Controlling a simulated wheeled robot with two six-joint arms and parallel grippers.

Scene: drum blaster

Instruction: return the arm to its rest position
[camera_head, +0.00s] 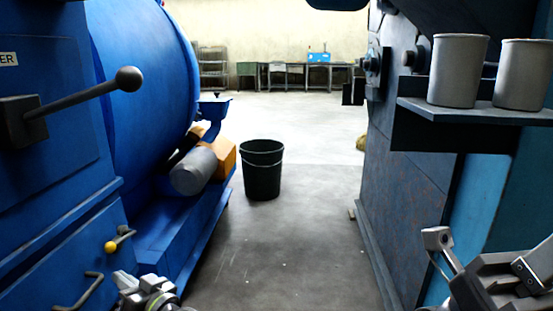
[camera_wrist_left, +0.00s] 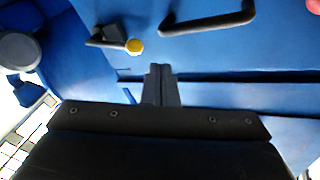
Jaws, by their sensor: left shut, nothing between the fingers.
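My left gripper (camera_head: 148,290) shows at the bottom left of the head view, low in front of the blue drum machine (camera_head: 135,70). In the left wrist view its two fingers (camera_wrist_left: 161,84) are together, with nothing between them. They point toward the blue panel (camera_wrist_left: 190,62), apart from the black handle (camera_wrist_left: 205,22) and the lever with a yellow knob (camera_wrist_left: 134,46). Grey jointed parts at the lower right of the head view look like my right arm (camera_head: 500,285); its finger state is unclear.
A black ball-ended lever (camera_head: 128,79) sticks out from the blue machine. A dark bucket (camera_head: 262,170) stands on the floor (camera_head: 310,215) between the machines. Two grey cans (camera_head: 458,70) (camera_head: 523,75) stand on a shelf (camera_head: 480,112) at right.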

